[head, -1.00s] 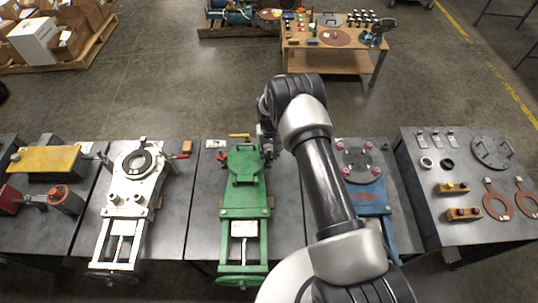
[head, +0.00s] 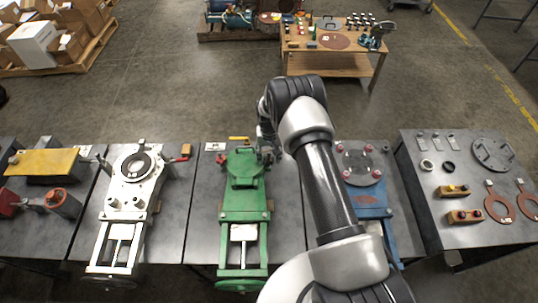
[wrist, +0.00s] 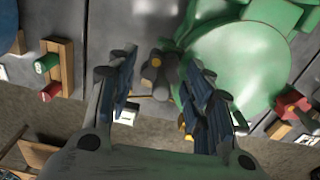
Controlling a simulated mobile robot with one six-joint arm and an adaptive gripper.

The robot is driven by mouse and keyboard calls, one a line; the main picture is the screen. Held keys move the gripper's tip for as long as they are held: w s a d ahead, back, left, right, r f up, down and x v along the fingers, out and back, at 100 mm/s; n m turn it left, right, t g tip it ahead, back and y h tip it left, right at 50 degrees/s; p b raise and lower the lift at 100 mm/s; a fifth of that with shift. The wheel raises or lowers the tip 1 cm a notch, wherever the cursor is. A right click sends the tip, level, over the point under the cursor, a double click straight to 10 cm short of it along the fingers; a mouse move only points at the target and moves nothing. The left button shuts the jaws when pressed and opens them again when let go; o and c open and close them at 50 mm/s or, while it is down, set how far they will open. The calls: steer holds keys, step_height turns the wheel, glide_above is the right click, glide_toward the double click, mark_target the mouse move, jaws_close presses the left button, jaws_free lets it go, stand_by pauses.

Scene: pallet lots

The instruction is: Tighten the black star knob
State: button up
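The green valve (head: 243,200) stands on the grey table in the middle of the head view. In the wrist view its round green cover (wrist: 235,75) fills the upper right. A dark, lobed knob (wrist: 158,70) with a tan middle sits at the cover's left edge, and seems to be the black star knob. My gripper (wrist: 166,88) is open, with one finger on each side of the knob in the picture. I see no contact, and the height gap is unclear. In the head view the gripper (head: 268,150) is small and partly hidden by my arm, beside the valve's right side.
A yellow handle (head: 239,139) lies behind the valve. A red part (wrist: 292,104) is at right in the wrist view; a wooden block (wrist: 62,62) with green and red buttons is at left. A white valve (head: 128,190) and a blue one (head: 372,200) stand either side.

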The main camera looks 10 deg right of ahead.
steer(key=shift+o, duration=0.3)
step_height(320, 180, up, 12)
stand_by(0.5)
